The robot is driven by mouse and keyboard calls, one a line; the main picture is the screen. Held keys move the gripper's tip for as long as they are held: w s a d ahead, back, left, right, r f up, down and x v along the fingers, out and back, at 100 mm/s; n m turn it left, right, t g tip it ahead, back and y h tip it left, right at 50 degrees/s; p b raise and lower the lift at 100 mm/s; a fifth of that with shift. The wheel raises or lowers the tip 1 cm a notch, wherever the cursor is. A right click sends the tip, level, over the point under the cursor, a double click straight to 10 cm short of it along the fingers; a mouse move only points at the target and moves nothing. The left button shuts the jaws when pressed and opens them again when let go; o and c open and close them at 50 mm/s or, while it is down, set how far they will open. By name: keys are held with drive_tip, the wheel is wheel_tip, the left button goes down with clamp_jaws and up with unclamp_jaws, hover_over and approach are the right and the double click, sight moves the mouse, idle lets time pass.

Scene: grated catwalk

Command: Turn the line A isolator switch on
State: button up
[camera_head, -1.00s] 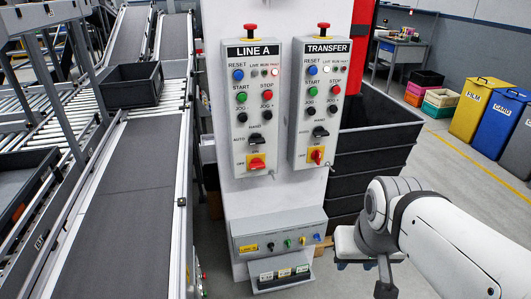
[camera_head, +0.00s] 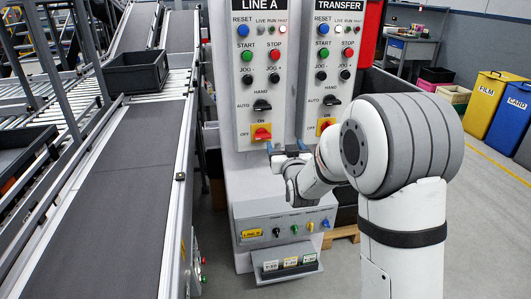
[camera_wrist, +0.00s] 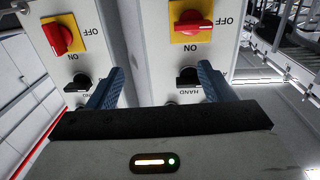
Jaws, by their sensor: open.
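The line A isolator (camera_head: 262,132) is a red rotary handle on a yellow plate, low on the LINE A panel (camera_head: 262,60). Its handle lies roughly horizontal, along the OFF side; ON is marked above it. In the wrist view, where the panels look upside down, this isolator (camera_wrist: 192,22) is at top centre-right, beyond the fingertips. My gripper (camera_head: 284,148) is just below and right of it in the head view. The wrist view shows my gripper (camera_wrist: 158,82) open and empty, its two blue fingers apart, with no visible contact with the handle.
The TRANSFER panel (camera_head: 334,60) stands at right with a similar red isolator (camera_wrist: 62,40), partly hidden by my arm in the head view. Black selector knobs (camera_head: 262,105) sit above the isolators. A lower control box (camera_head: 285,228) juts out below. A conveyor (camera_head: 120,190) runs at left.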

sight(262, 136)
drive_tip(key=w+a+f+t+y+b, duration=0.2)
drive_tip(key=a+f+t+b, duration=0.15)
drive_tip(key=a+f, duration=0.2)
drive_tip(key=shift+n+t, duration=0.35)
drive_tip(key=shift+n, duration=0.05)
drive_tip(key=x, duration=0.3)
drive_tip(key=p+x, duration=0.1)
drive_tip(key=x, duration=0.2)
drive_tip(key=shift+w+a, duration=0.1)
drive_tip(key=shift+w, duration=0.35)
drive_tip(key=c, duration=0.9)
drive_tip(key=shift+c, duration=0.4)
drive_tip(key=shift+f, duration=0.15)
